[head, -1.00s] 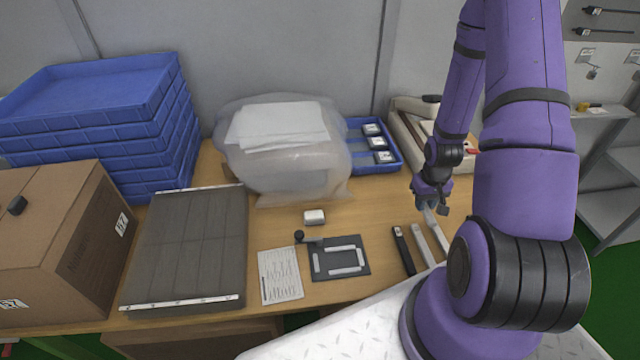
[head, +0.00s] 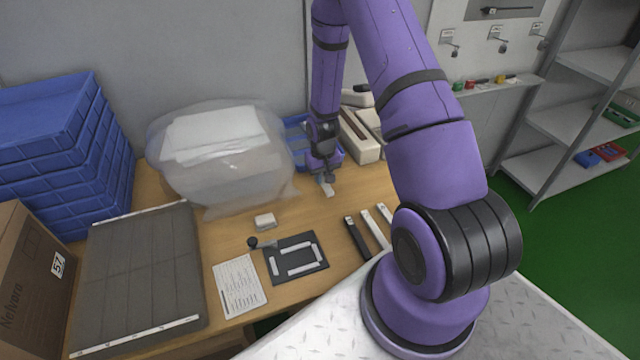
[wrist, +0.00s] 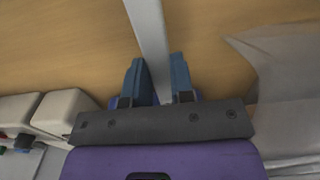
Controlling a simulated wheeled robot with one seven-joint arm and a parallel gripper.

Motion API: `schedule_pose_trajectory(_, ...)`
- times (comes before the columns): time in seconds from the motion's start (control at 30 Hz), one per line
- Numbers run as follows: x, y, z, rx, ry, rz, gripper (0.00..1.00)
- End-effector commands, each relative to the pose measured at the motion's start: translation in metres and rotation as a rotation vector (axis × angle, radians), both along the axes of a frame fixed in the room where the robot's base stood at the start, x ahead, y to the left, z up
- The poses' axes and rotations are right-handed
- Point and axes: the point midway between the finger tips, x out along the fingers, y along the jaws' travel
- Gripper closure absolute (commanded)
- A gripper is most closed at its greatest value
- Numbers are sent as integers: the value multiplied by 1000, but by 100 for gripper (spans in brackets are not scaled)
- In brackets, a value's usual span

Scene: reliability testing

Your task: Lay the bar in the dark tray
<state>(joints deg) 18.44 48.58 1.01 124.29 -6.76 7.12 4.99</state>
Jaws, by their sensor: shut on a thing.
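My gripper (head: 325,178) is over the back of the table, in front of the blue tray. It is shut on a pale grey bar; the head view shows only a short end of this bar (head: 328,189). In the wrist view the fingers (wrist: 159,85) clasp the bar (wrist: 150,40), which runs out to the top edge above the wood. A large dark grey panelled slab (head: 140,265) lies further left.
A black bar (head: 357,238) and two pale bars (head: 374,229) lie right of the black tray. A white block (head: 264,221), a black knob (head: 252,242) and a printed sheet (head: 238,285) are near it. A bulky plastic-wrapped bundle (head: 225,170) stands left of my gripper.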

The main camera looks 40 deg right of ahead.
Motion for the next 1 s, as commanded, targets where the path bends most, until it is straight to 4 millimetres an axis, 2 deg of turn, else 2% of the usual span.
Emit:
schedule_pose_trajectory(0.1,9,6,-4,1,2,1,100)
schedule_pose_trajectory(0.33,8,5,-34,0,1,1,100)
schedule_pose_trajectory(0.73,8,5,-39,0,1,1,100)
schedule_pose_trajectory(0.77,8,5,-39,0,1,1,71)
schedule_pose_trajectory(0.83,8,4,-39,0,0,1,55)
schedule_pose_trajectory(1.0,8,4,-39,0,0,1,52)
